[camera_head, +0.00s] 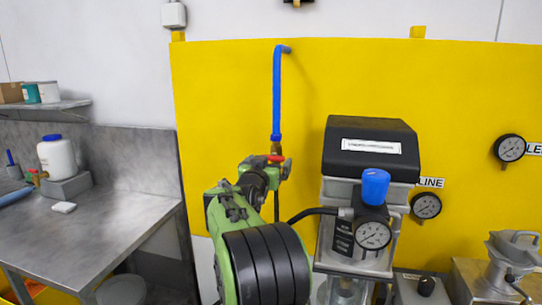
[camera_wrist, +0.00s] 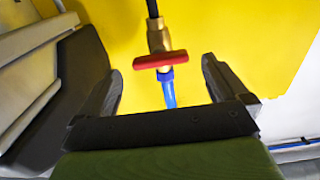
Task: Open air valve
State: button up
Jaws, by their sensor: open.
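The air valve has a red bar handle (camera_wrist: 160,60) on a brass body (camera_wrist: 158,40). In the wrist view the handle lies across the picture, between my open fingers, with a gap on each side. A blue hose (camera_wrist: 168,90) and a black hose (camera_wrist: 152,9) join the valve at opposite ends. In the head view the red handle (camera_head: 276,158) shows below the blue hose (camera_head: 277,95), partly hidden by my arm. My gripper (camera_wrist: 162,66) is open and empty around the handle's line. I cannot tell whether it touches the handle.
A unit with a black cover (camera_head: 370,148), blue knob (camera_head: 375,185) and gauge (camera_head: 373,235) stands close right of my arm. A yellow wall panel (camera_head: 225,110) is behind the valve. A steel bench (camera_head: 100,215) with a white jar (camera_head: 57,158) is at left.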

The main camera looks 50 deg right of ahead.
aim_at(272, 159)
jog(key=x, duration=0.3)
jog(key=shift+d, duration=0.1)
jog(key=shift+c, duration=0.5)
jog(key=c, duration=0.9)
